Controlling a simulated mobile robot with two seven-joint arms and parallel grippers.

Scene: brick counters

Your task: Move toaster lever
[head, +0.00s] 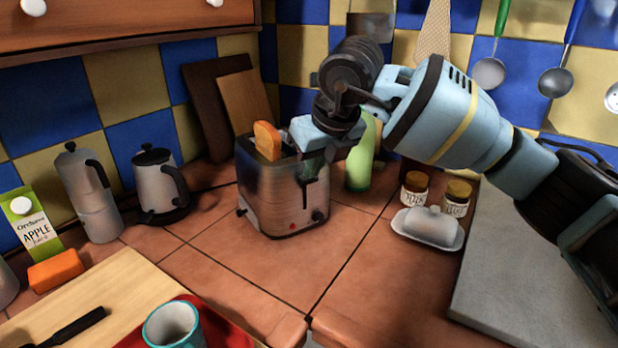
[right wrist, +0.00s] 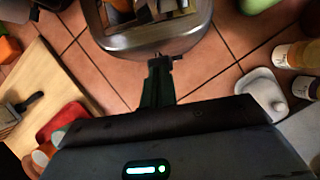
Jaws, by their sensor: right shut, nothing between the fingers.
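The metal toaster (head: 268,195) stands on the tiled counter with a slice of toast (head: 267,141) sticking out of its top. Its front has a dark vertical lever slot (head: 305,190); the lever is near the slot's top, partly hidden by my gripper. My right gripper (head: 332,155) is at the upper front of the toaster, its fingers shut and empty. In the right wrist view the shut fingers (right wrist: 159,66) point at the toaster's front edge (right wrist: 155,42), close to the lever; I cannot tell whether they touch. My left gripper is not in view.
A kettle (head: 158,188) and moka pot (head: 90,195) stand left of the toaster. A green bottle (head: 360,160) is behind it to the right. A butter dish (head: 428,228) and two jars sit right. The counter before the toaster is clear.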

